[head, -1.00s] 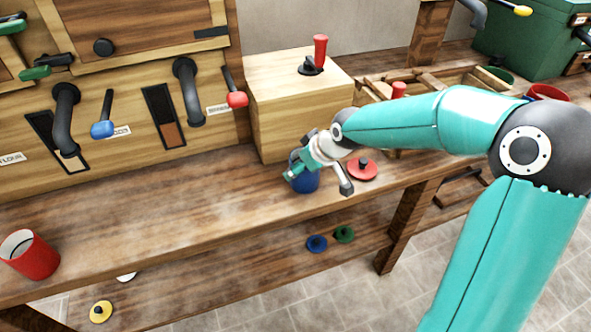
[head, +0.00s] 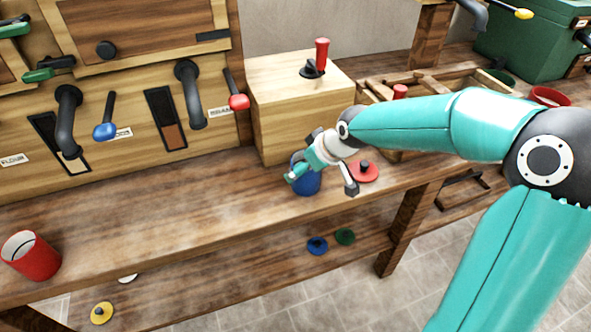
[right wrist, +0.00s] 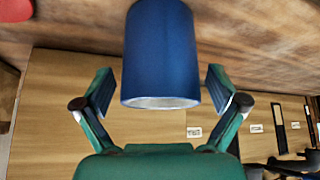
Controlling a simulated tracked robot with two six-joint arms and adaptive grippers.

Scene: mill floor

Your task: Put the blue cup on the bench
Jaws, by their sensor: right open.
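The blue cup (head: 308,184) stands on the wooden bench (head: 190,212), in front of the wooden box, partly hidden by my right gripper in the head view. In the right wrist view the blue cup (right wrist: 162,55) lies between the two fingers. My right gripper (head: 322,182) is open around the cup. In the right wrist view my right gripper (right wrist: 162,88) has a finger on each side, with a visible gap between each finger and the cup. My left gripper is not in view.
A red cup (head: 32,256) stands at the bench's left end. A red lid (head: 364,172) lies just right of the blue cup. A wooden box (head: 296,100) with a red-handled crank stands behind. The bench between the cups is clear.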

